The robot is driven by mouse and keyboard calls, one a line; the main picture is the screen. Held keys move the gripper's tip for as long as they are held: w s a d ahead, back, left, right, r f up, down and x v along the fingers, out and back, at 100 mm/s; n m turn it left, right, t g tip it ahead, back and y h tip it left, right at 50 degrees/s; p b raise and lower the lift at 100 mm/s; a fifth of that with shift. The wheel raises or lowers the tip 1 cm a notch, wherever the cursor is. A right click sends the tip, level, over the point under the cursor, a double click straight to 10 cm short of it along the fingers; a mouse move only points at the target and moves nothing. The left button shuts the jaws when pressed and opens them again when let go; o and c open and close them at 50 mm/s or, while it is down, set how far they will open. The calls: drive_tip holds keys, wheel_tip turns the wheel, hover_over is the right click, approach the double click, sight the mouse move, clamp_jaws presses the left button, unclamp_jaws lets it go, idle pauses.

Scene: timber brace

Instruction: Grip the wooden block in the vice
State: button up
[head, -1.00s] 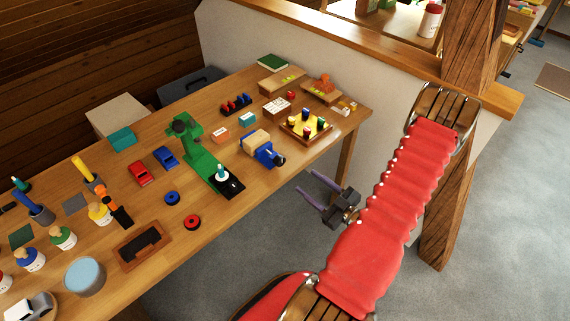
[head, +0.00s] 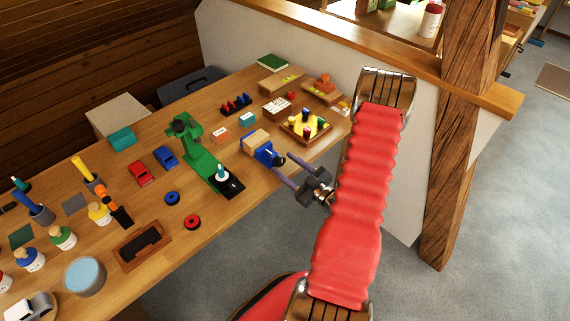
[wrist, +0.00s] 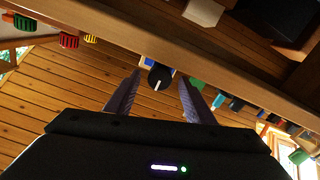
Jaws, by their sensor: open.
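The blue vice (head: 263,154) stands near the front edge of the workbench, with the pale wooden block (head: 255,139) at its jaws. Whether the block is clamped or loose, I cannot tell. In the wrist view the vice's dark round handle (wrist: 160,76) with a white mark shows between my fingertips, with a bit of blue behind it. Contact with the handle cannot be told.
A green press (head: 197,150) stands left of the vice. The workbench (head: 230,215) has bare room in front. A timber post (head: 455,150) stands at right.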

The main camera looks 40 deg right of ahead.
drive_tip(key=shift+w, duration=0.65)
drive_tip(key=shift+c, duration=0.3)
drive_tip(key=c, duration=0.9)
drive_tip(key=shift+d, duration=0.2)
drive_tip(key=shift+c, duration=0.5)
drive_tip(key=shift+a, duration=0.2)
drive_tip(key=shift+m, duration=0.3)
drive_tip(key=shift+m, duration=2.7)
